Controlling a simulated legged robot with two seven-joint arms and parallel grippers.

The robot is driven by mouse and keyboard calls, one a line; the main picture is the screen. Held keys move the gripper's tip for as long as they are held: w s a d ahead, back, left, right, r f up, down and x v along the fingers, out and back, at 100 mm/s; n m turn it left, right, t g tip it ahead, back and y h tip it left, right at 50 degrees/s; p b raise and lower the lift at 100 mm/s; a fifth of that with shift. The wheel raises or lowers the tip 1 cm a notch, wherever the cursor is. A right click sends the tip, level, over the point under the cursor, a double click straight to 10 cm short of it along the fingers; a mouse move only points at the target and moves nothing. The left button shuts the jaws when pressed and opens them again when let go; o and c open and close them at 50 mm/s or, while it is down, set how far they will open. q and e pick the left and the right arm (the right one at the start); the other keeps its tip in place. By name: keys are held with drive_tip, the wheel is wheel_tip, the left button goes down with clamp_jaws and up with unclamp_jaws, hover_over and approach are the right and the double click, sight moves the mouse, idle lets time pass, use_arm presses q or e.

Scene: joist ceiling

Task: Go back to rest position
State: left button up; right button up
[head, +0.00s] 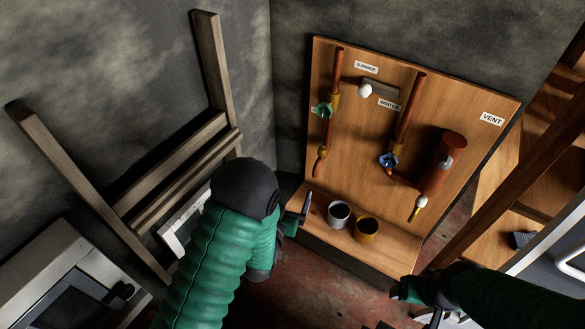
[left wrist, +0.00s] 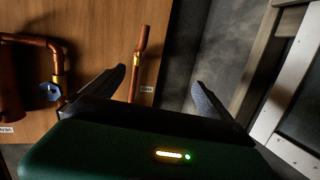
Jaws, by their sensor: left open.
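My left arm comes up from the bottom in the head view, in a green sleeve with a dark joint cover. My left gripper (head: 297,212) is partly hidden behind it, just left of the board's lower shelf. In the left wrist view the left gripper (left wrist: 160,88) has its two dark fingers wide apart with nothing between them. My right arm comes in from the right. The right gripper (head: 412,300) is dark and small at the lower right, in front of the board, and its fingers are unclear.
A wooden board (head: 375,150) carries copper pipes, a green valve (head: 322,110), a blue valve (head: 388,160) and a copper cylinder (head: 442,163). Timber (head: 70,170) leans at left.

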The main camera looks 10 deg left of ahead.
use_arm(q)
drive_tip(key=s+a+r+g, duration=0.1)
drive_tip(key=s+a+g, duration=0.1)
drive_tip(key=s+g, duration=0.4)
drive_tip(key=s+a+r+g, duration=0.1)
drive_tip(key=s+g, duration=0.6)
drive_tip(key=s, duration=0.9)
drive_tip(key=shift+s+a+r+n+y, duration=0.15)
drive_tip(key=shift+a+r+n+y, duration=0.2)
drive_tip(key=shift+a, duration=0.15)
